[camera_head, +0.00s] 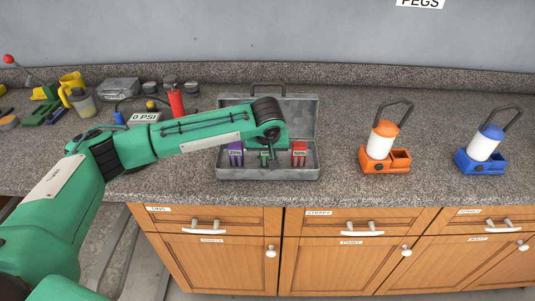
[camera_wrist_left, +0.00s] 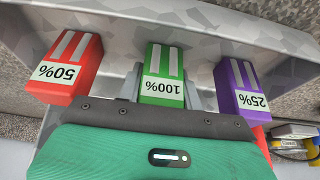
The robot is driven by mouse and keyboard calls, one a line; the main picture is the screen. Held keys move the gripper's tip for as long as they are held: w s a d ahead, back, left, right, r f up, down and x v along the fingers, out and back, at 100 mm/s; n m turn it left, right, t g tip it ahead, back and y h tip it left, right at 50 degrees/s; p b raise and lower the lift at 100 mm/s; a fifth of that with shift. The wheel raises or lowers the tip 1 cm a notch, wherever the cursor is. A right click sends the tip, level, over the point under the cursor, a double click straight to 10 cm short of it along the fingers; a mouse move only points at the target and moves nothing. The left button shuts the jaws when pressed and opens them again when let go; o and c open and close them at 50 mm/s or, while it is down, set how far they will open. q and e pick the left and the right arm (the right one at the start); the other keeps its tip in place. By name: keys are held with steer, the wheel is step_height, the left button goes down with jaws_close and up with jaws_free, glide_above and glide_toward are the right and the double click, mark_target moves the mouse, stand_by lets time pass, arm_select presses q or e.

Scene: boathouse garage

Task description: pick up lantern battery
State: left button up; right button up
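Three lantern batteries stand upright in the open grey metal case (camera_head: 228,174). The purple one marked 25% (camera_head: 235,152) is on the left, the green one in the middle, and the red one marked 50% (camera_head: 299,152) on the right. In the left wrist view the green battery (camera_wrist_left: 163,75) reads 100%, between the red (camera_wrist_left: 65,68) and purple (camera_wrist_left: 239,88) ones. My left gripper (camera_head: 267,157) points down into the case at the green battery. Its grey fingers (camera_wrist_left: 163,88) show on either side of that battery, apart and open. The fingertips are partly hidden. My right gripper is not in view.
An orange lantern (camera_head: 385,160) and a blue lantern (camera_head: 482,160) stand on the granite counter (camera_head: 340,185) to the right. A red cylinder (camera_head: 176,101), a sign reading 0 PSI and other gear crowd the left. The case lid stands raised behind my wrist.

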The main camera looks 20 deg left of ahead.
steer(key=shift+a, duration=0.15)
